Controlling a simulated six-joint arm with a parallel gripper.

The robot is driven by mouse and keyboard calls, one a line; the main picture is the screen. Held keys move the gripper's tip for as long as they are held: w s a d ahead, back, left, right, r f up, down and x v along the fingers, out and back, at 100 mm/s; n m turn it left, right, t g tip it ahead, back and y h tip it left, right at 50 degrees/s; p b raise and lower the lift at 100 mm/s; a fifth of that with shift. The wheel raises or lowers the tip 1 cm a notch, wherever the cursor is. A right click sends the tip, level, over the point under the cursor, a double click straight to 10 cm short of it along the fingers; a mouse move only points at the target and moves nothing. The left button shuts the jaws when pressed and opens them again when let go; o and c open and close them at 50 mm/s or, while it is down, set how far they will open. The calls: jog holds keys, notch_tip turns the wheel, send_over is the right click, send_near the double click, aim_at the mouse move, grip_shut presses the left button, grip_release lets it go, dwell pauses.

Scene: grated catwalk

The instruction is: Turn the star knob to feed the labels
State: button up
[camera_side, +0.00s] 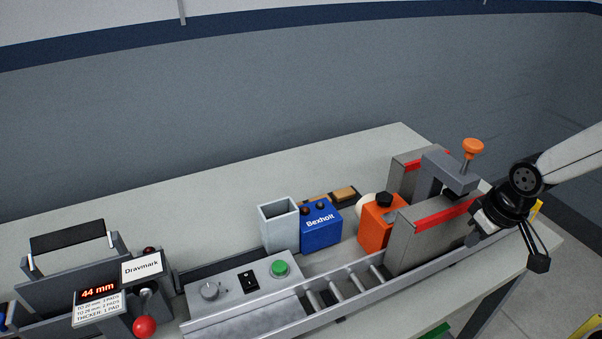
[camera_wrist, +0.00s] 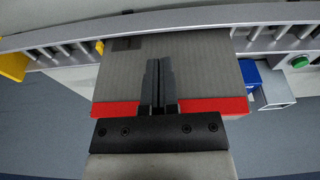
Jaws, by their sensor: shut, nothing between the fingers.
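I cannot tell for sure which part is the star knob. An orange knob (camera_side: 472,147) stands upright on a grey bracket (camera_side: 445,168), and a black knob (camera_side: 384,199) sits on an orange device (camera_side: 376,222). The grey bracket stands over grey blocks with red bands (camera_side: 428,240). My gripper (camera_side: 476,226) is at the right end of these blocks, below the orange knob and apart from it. In the wrist view my gripper (camera_wrist: 159,62) has its fingers together over a grey block face with a red band (camera_wrist: 210,105), with nothing between them. Contact with it cannot be told.
A roller conveyor (camera_side: 345,288) runs along the front. A grey panel (camera_side: 240,292) carries a green button (camera_side: 280,268), a switch and a dial. A blue Bexholt box (camera_side: 320,228) and an open grey bin (camera_side: 279,225) stand behind. A Dravmark unit (camera_side: 140,268) with a red-ball lever is left.

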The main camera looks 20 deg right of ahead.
jog(key=o, duration=0.7)
jog(key=shift+a+r, duration=0.1)
jog(key=o, duration=0.4)
jog(key=shift+w+a+r+n, duration=0.1)
jog(key=shift+a+n, duration=0.05)
jog(key=shift+n, duration=0.35)
jog(key=shift+o, duration=0.3)
jog(key=shift+w+a+r+n, duration=0.15)
jog(key=shift+a+n, duration=0.1)
jog(key=shift+n, duration=0.15)
notch_tip(320, 180, up, 6)
jog(key=n+g+h, duration=0.2)
jog(key=n+h, duration=0.2)
jog(key=n, duration=1.1)
send_over(384, 196)
jog(key=s+a, duration=0.3)
jog(key=w, duration=0.2)
jog(key=w+f+n, duration=0.1)
jog(key=shift+a+g+h, duration=0.3)
jog(key=shift+x, duration=3.9)
